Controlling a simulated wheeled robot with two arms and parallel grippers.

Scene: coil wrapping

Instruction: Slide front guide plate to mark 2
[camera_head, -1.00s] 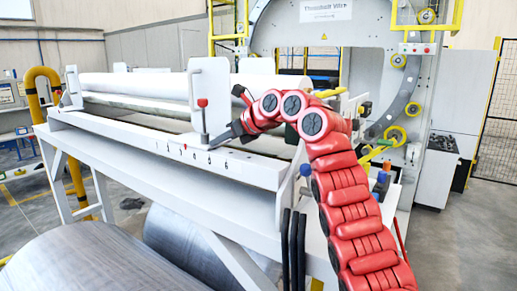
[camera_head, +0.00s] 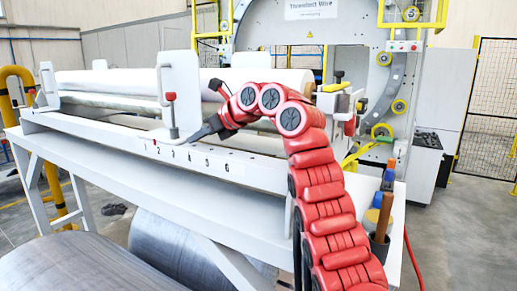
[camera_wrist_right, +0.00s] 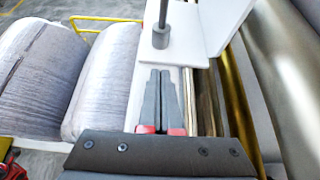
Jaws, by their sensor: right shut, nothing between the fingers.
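The front guide plate (camera_head: 179,82) is a white upright plate at the front rail of the machine, with a red-knobbed lever (camera_head: 170,98) on its near side. The numbered scale (camera_head: 190,156) runs along the rail below it. The lever's foot is above about the middle of the numbers; I cannot read exactly which mark it meets. My right gripper (camera_head: 199,133) is shut and empty, right of the plate's foot. In the right wrist view, the closed fingers (camera_wrist_right: 163,92) point at the white plate base (camera_wrist_right: 178,48), very close; contact is unclear. My left gripper is out of view.
Long rollers (camera_head: 110,82) lie behind the plate. Large wrapped coils (camera_head: 95,265) lie below the rail. A ring-shaped wrapping machine (camera_head: 225,62) stands behind. Bottles and tools (camera_head: 383,205) stand at the table's right end, near my right arm.

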